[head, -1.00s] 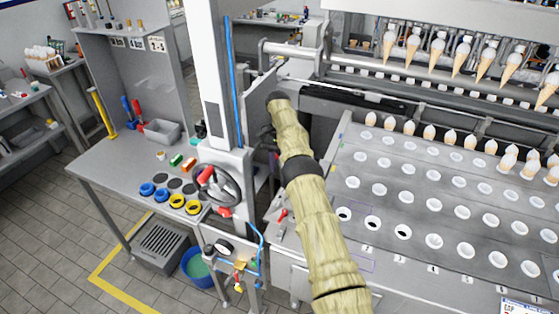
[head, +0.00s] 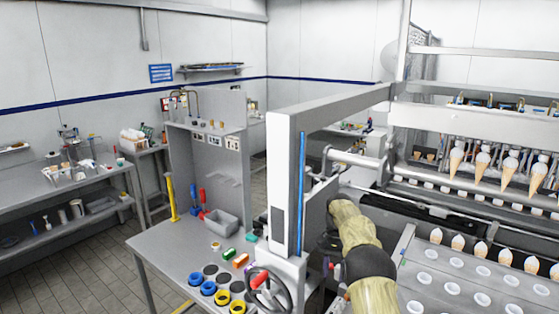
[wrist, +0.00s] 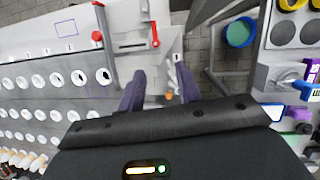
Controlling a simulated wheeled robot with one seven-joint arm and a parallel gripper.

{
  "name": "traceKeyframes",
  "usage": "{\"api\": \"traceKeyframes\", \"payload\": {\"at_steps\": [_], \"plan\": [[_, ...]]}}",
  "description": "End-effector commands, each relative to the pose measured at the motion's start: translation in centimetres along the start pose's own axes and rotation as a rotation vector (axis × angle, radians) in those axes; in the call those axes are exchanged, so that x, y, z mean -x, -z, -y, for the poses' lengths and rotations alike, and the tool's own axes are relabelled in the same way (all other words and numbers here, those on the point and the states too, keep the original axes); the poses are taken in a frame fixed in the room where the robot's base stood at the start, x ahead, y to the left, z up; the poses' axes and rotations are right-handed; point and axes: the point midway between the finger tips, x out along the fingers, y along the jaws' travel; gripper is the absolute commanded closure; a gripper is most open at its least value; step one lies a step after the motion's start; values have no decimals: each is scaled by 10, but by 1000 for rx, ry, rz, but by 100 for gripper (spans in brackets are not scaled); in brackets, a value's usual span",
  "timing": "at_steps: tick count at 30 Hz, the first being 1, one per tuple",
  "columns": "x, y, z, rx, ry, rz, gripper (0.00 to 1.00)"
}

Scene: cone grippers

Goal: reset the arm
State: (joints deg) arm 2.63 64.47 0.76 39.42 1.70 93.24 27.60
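My arm in its tan sleeve (head: 360,240) reaches from the lower right of the head view toward the machine's frame. My gripper does not show clearly in the head view. In the wrist view my gripper (wrist: 160,92) has two purple fingers, spread apart with nothing between them. Below the fingers lie the grey floor and part of the machine's edge, with a red-handled lever (wrist: 155,35) just ahead of them.
The cone machine's perforated plate (head: 440,265) is at right, with hanging cones (head: 483,170) behind it. A white post (head: 283,190) stands left of my arm. A workbench (head: 160,255) carries a grey bin (head: 221,224) and coloured rings. A blue bucket (wrist: 240,32) stands on the floor.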

Motion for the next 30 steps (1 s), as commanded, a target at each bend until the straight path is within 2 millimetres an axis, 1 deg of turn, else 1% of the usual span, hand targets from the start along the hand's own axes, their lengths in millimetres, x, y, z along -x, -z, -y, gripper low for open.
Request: {"api": "traceKeyframes", "payload": {"at_steps": [3,7,11,15,23,30], "plan": [[8,-12,-4,39,14,-40,66],[12,-26,-9,84,29,-86,66],[14,-44,-16,130,42,-131,66],[13,-67,-27,178,53,-181,66],[3,-117,-52,270,70,-275,66],[-16,-171,-81,354,80,-362,66]]}}
